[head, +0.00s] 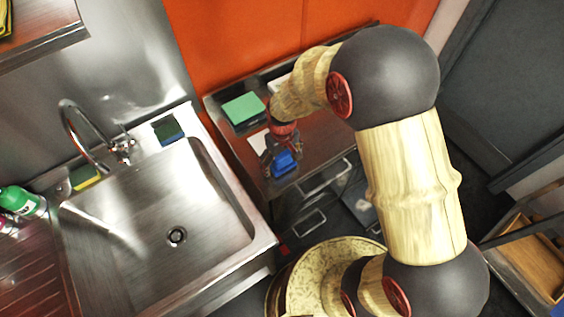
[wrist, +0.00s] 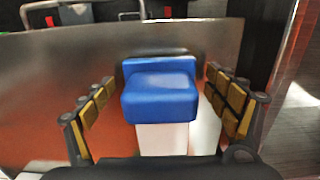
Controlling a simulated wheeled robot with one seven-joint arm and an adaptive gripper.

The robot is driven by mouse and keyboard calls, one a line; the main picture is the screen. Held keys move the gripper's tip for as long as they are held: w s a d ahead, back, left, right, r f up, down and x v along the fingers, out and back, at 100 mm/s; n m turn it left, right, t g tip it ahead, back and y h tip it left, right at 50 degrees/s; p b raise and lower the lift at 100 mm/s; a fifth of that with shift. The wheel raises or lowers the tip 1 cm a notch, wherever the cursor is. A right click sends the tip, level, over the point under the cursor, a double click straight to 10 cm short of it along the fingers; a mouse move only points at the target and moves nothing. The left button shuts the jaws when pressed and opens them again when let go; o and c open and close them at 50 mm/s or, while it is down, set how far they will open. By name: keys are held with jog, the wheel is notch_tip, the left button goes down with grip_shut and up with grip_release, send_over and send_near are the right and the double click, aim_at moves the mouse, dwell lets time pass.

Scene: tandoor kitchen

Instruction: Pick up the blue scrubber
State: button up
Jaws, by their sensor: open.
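The blue scrubber (wrist: 159,96) is a small blue block. In the wrist view it sits in the middle, between the two fingers of my gripper (wrist: 162,112), with gaps on both sides. A white shape shows just below it in that view. In the head view the blue scrubber (head: 284,161) lies on the steel counter right of the sink. My gripper (head: 280,152) is open right over it, pointing down, and partly hides it.
The steel counter (head: 324,146) also holds a green block (head: 243,108) and white items beside my arm. Left of it is a sink (head: 165,215) with a faucet (head: 85,135), a dark green-blue sponge (head: 168,130) and a yellow-green sponge (head: 84,177). An orange wall stands behind.

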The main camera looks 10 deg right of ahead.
jog(key=shift+c, duration=0.6)
jog(key=c, duration=1.1)
jog(key=shift+r, duration=0.1)
jog(key=shift+c, duration=0.5)
jog(key=shift+r, duration=0.1)
jog(key=shift+r, duration=0.55)
jog(key=s+d+r+p, duration=0.3)
jog(key=s+d+r, duration=0.1)
jog(key=s+r, duration=0.7)
jog(key=shift+s+r, duration=0.35)
jog(key=shift+s, duration=0.9)
